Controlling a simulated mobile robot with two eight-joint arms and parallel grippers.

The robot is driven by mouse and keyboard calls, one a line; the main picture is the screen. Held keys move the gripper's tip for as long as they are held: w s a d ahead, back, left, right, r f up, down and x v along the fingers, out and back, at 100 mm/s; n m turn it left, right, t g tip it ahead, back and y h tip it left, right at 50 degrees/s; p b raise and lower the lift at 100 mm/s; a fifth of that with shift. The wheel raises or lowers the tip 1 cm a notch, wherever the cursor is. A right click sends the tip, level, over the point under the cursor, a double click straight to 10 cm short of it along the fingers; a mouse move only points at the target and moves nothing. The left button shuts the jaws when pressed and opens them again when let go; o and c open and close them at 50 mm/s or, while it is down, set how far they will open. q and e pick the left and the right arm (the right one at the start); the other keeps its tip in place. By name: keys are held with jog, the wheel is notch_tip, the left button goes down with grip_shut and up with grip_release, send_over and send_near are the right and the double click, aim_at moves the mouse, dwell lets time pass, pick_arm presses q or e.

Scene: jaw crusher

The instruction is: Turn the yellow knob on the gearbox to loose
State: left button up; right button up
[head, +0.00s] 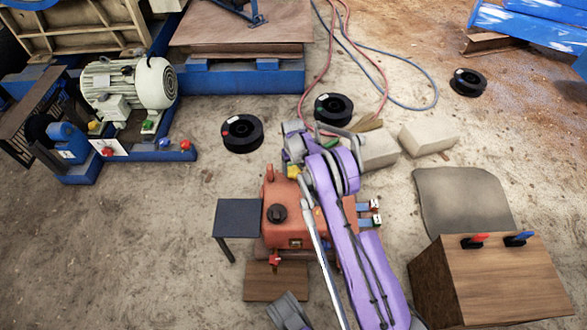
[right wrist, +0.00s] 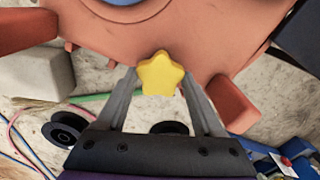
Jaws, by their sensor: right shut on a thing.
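The orange gearbox (head: 280,232) stands on the ground in the middle of the head view, partly hidden by my purple right arm. The yellow knob (head: 293,172) shows small at its far side. In the right wrist view the knob (right wrist: 161,74) is star-shaped and sits at the edge of the orange housing (right wrist: 185,30). My right gripper (right wrist: 160,80) has one finger on each side of the knob and is shut on it. In the head view the gripper's tips are hard to make out beside the wrist.
Black spools (head: 242,133) and pale blocks (head: 428,137) lie beyond the gearbox. A dark side plate (head: 238,218) stands at its left. A wooden box (head: 490,280) with red and blue handles is at the right. A motor (head: 128,85) on a blue frame stands at left.

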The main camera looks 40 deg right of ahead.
aim_at(293, 171)
jog(key=n, duration=0.4)
jog(key=shift+n, duration=2.3)
jog(key=o, duration=1.4)
jog(key=shift+r, duration=0.1)
notch_tip(293, 171, up, 11)
jog(key=p, duration=0.3)
